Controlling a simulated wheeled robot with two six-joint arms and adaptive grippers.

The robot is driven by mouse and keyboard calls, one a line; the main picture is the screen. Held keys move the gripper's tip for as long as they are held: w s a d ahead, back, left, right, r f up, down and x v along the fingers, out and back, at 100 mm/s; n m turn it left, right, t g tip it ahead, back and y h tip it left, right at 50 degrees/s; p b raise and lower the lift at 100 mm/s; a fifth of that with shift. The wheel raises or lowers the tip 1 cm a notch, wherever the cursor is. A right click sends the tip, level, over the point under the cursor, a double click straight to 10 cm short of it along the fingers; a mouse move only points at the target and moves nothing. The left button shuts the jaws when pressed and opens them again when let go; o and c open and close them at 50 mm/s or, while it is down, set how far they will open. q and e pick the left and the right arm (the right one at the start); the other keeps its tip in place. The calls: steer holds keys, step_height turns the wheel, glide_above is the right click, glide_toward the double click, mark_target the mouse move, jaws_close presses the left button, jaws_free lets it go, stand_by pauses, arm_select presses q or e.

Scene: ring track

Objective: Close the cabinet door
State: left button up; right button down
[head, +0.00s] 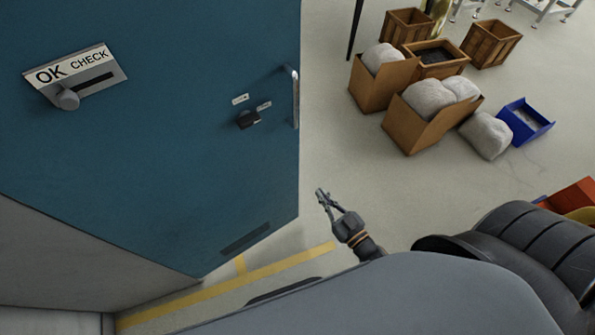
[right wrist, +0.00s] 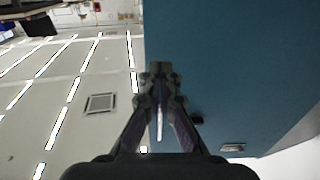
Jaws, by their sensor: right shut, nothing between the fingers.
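The cabinet door (head: 150,150) is a teal panel filling the left of the head view. It has a pale upright handle (head: 295,98) at its right edge and a dark knob (head: 247,119) beside it. I cannot tell how far the door stands open. My right gripper (head: 321,193) is shut and empty, just right of the door's lower right edge in the picture. I cannot tell whether it touches the door. In the right wrist view the shut fingers (right wrist: 160,75) point up, with a teal surface (right wrist: 235,70) to their right. My left gripper is not in view.
Open cardboard boxes (head: 410,135) with white sacks, wooden crates (head: 492,43) and a blue bin (head: 525,121) stand on the floor at the upper right. A yellow floor line (head: 225,287) runs below the cabinet. The floor between door and boxes is clear.

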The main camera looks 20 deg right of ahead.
glide_toward(291, 155)
steer(key=x, duration=0.7)
steer(key=shift+f+p, duration=0.15)
steer(key=shift+p, duration=0.2)
